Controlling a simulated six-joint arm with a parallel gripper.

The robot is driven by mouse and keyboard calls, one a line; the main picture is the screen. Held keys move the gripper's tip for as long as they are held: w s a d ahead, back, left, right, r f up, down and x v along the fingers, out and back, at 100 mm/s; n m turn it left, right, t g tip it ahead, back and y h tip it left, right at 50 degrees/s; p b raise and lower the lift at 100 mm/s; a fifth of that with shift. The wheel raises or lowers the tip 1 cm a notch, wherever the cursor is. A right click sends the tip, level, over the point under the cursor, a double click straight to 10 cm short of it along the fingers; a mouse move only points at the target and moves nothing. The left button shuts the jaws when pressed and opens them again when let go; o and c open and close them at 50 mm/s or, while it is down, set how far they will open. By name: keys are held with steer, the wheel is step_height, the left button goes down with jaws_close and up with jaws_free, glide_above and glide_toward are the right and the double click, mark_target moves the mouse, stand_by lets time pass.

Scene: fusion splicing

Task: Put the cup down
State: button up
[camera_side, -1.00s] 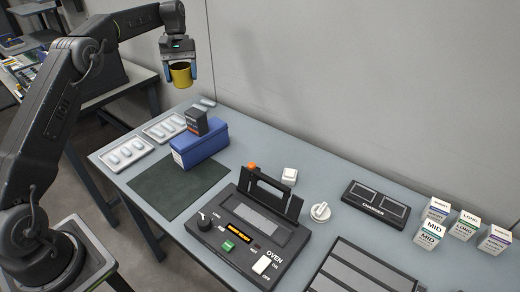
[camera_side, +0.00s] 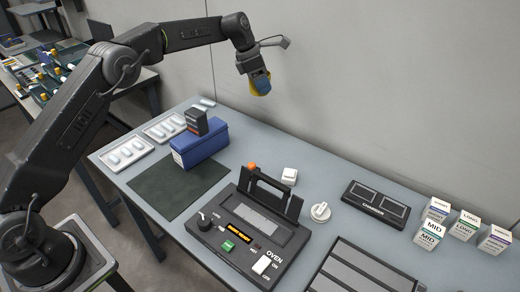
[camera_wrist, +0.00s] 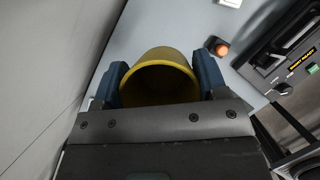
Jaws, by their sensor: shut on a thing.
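The yellow cup (camera_side: 253,86) is held in the air by my gripper (camera_side: 259,82), above the back part of the bench near the wall. In the side view, a blue finger covers much of the cup. In the wrist view, the cup (camera_wrist: 160,76) sits between the two blue fingers of my gripper (camera_wrist: 161,88). The fingers are shut on its sides, and its open mouth faces the camera. I cannot see anything inside it.
Below stand a blue box (camera_side: 205,143) with a dark carton (camera_side: 196,121) on it, and a dark green mat (camera_side: 178,187). The oven (camera_side: 247,226), a white knob (camera_side: 320,211), the charger (camera_side: 375,203) and several small cartons (camera_side: 465,225) lie rightward.

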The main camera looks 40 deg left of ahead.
step_height(320, 180, down, 22)
steer(key=shift+r, duration=0.1)
stand_by(0.5)
steer(key=shift+f, duration=0.25)
steer(key=o, duration=1)
steer(key=shift+c, duration=0.2)
